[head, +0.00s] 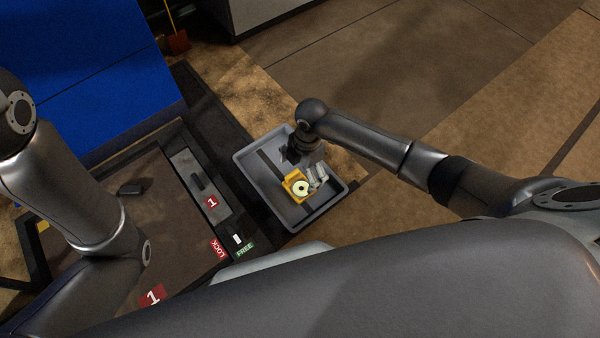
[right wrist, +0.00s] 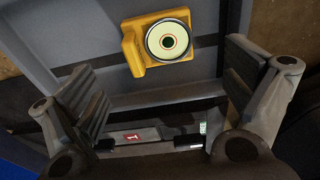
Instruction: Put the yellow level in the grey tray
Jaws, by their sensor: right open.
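The yellow level (head: 294,181) has a yellow body with a round pale vial and lies inside the grey tray (head: 247,162). In the right wrist view, the level (right wrist: 137,48) shows against the tray's grey surface (right wrist: 88,32), clear of both fingers. My right gripper (head: 304,166) is over the tray, close beside the level. In the right wrist view, the gripper (right wrist: 162,85) is open, with nothing between its fingers. My left arm comes in at the left of the head view, but its gripper does not show.
Left of the tray is a brown panel (head: 175,255) in a dark frame, with red number labels and LOCK and FREE labels. A small dark block (head: 131,188) lies on it. A blue panel (head: 90,60) stands behind. Brown floor (head: 400,60) lies open beyond the tray.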

